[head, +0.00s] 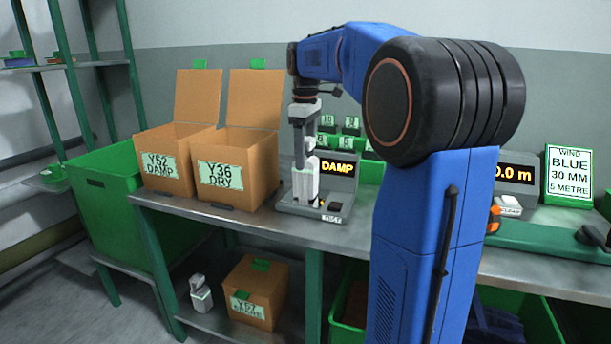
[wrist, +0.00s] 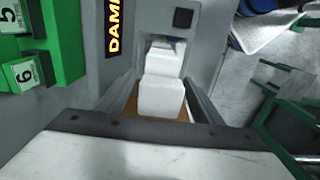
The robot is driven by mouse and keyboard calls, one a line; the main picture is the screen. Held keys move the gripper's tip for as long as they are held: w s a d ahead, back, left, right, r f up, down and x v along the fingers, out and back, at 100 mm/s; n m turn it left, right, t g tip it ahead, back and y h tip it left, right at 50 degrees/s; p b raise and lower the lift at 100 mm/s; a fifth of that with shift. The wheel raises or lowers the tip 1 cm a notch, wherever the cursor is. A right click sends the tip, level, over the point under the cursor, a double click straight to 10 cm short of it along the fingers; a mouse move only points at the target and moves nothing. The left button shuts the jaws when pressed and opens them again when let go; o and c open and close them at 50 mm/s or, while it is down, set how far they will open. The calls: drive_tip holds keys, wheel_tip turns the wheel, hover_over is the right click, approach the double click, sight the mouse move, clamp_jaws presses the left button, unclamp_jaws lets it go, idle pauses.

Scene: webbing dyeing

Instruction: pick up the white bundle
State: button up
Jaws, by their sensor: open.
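The white bundle (head: 306,183) stands upright on a grey tester (head: 335,200) whose display reads "DAMP". In the wrist view the white bundle (wrist: 161,97) shows as a pale block between the two fingers. My gripper (wrist: 160,83) is open, with one finger on each side of the bundle. I cannot tell whether the fingers touch it. In the head view my gripper (head: 304,145) points straight down over the tester, and its fingertips are hard to make out against the bundle.
A green bin (head: 100,210) is at the left. A box (head: 255,290) sits on the lower shelf.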

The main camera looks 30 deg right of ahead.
clamp_jaws()
drive_tip(key=shift+r, duration=0.1)
